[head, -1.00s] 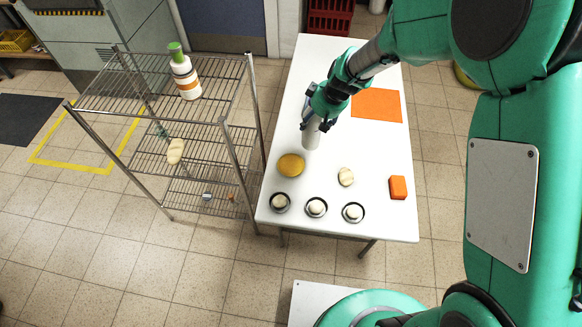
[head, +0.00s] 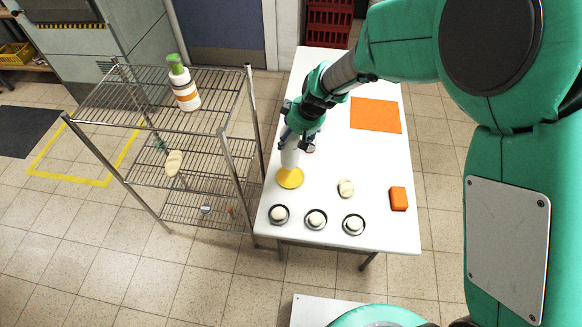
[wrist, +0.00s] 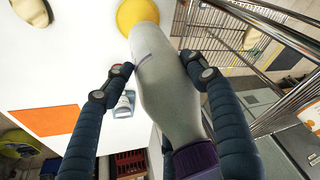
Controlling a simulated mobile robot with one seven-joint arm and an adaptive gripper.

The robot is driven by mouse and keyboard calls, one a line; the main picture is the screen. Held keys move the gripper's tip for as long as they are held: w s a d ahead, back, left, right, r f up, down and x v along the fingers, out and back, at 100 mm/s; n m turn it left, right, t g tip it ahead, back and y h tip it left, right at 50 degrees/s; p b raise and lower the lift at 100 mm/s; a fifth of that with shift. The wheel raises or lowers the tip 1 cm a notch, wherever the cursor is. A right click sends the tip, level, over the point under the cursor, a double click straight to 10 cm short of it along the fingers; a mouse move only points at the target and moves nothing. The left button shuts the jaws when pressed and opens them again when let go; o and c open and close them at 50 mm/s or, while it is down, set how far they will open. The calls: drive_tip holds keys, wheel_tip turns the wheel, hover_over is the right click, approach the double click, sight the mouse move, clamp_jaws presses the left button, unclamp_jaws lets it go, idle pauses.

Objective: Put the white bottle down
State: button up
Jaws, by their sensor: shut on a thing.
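My gripper (head: 291,137) is shut on the white bottle (head: 290,158), near the left edge of the white table. In the wrist view the bottle (wrist: 168,95) sits between the two dark fingers, its purple cap (wrist: 196,160) towards the camera. Its far end overlaps a yellow round disc (wrist: 138,12). In the head view the disc (head: 290,179) lies on the table just in front of the bottle's lower end. I cannot tell whether the bottle touches the disc or table. The gripper hides the bottle's upper part in the head view.
The white table (head: 375,225) also holds an orange mat (head: 376,115), a pale striped object (head: 346,188), an orange block (head: 398,198) and three dark-rimmed round items along the front. A wire rack (head: 225,133) stands close on the left, holding a green-capped bottle (head: 184,88).

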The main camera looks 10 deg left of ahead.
sight(292, 156)
drive_tip(key=shift+f+b, duration=0.45)
drive_tip(key=shift+f, duration=1.65)
drive_tip(key=shift+f+b, duration=0.7)
drive_tip(key=shift+f, duration=1.95)
drive_tip(key=o, duration=1.8)
drive_tip(key=shift+d+r, duration=0.1)
drive_tip(key=shift+r, duration=0.4)
drive_tip(key=p+v, duration=0.2)
drive_tip(key=v, duration=0.9)
drive_tip(key=shift+s+r+p, duration=0.1)
drive_tip(key=shift+p, duration=0.25)
